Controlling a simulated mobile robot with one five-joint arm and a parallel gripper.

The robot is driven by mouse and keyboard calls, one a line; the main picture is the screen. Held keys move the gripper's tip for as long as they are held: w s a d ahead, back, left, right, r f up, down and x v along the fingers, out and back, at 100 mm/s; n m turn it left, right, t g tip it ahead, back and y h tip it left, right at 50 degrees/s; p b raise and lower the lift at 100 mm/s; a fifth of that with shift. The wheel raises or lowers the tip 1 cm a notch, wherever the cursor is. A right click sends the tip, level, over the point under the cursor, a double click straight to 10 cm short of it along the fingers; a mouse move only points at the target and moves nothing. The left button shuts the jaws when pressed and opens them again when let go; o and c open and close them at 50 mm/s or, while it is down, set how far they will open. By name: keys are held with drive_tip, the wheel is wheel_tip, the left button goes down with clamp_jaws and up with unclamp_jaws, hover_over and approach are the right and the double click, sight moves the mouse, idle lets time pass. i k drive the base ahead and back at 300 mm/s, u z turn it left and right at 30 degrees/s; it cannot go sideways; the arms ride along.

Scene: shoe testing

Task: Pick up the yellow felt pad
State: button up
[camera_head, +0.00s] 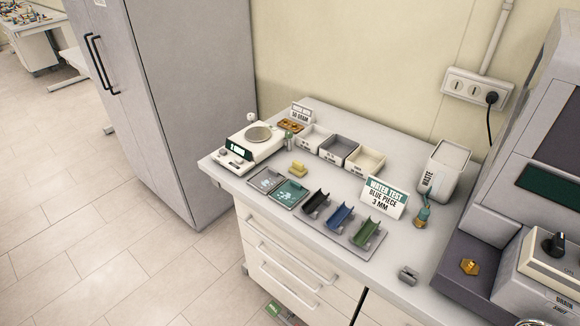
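A small yellow block (298,169), which looks like the yellow felt pad, sits on the grey bench top (330,236). It is just behind the green tray and to the right of the white scale. It seems to have a raised part on top, but it is too small to tell its exact form. Nothing covers it. My gripper is not in view.
Around it stand a white scale (247,146), a green tray (290,193), open bins (338,150), coloured holders (340,216), a sign (383,197) and a waste bin (445,170). A tall grey cabinet (185,90) stands left. The floor (120,260) at lower left is clear.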

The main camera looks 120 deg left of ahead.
sight(298, 169)
drive_tip(key=u, duration=5.05)
drive_tip(key=i, duration=1.4)
drive_tip(key=z, duration=0.05)
